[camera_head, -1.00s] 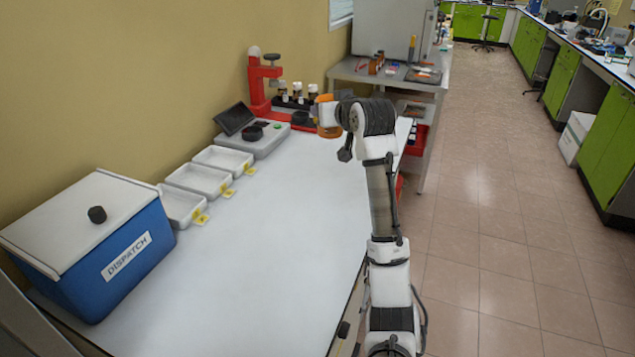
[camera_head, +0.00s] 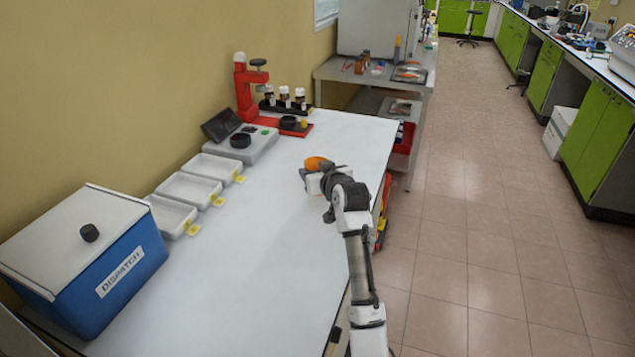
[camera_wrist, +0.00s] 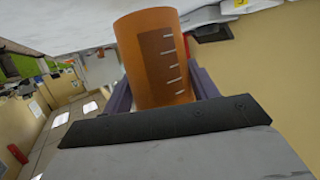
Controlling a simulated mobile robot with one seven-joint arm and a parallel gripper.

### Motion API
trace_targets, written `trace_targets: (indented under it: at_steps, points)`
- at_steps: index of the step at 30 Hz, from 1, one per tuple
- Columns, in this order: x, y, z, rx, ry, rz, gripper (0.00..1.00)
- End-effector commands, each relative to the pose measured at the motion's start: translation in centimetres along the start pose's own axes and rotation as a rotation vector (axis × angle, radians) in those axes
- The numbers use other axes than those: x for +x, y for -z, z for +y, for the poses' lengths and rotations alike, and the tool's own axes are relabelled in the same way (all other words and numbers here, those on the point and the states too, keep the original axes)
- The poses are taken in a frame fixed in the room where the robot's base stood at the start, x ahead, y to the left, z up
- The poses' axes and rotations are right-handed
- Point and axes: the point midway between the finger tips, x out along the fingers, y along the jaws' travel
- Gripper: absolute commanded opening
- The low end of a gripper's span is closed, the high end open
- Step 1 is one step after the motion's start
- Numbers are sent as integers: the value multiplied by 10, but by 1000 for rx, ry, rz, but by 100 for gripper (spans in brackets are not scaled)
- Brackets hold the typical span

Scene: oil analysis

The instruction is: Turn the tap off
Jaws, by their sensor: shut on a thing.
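My gripper (camera_wrist: 160,88) is shut on an orange, see-through beaker (camera_wrist: 155,60) with white marks on its side. Purple-grey fingers show on both sides of it in the wrist view. In the head view the orange beaker (camera_head: 316,163) is over the white bench, apart from the red stand. A red stand (camera_head: 243,92) with a dark knob (camera_head: 258,62) on its arm stands at the bench's back by the wall. I cannot tell whether this knob is the tap, and no other tap is clear.
Amber bottles (camera_head: 284,96) stand in a black rack beside the red stand. A grey device (camera_head: 245,146) with a dark screen, several white trays (camera_head: 190,190) and a blue DISPATCH box (camera_head: 110,270) line the wall. The middle of the white bench (camera_head: 260,240) is clear.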

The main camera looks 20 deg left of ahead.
Motion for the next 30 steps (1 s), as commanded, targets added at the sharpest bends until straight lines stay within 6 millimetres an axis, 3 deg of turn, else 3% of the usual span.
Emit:
trace_targets:
  at_steps: [11,23,24,29,30]
  points:
    - [12,-41,1,2,-1,-2,37]
    - [14,-47,0,1,0,0,37]
    - [14,-47,1,1,0,-1,60]
    - [14,-46,1,1,0,-1,81]
    - [14,-46,1,1,0,-1,81]
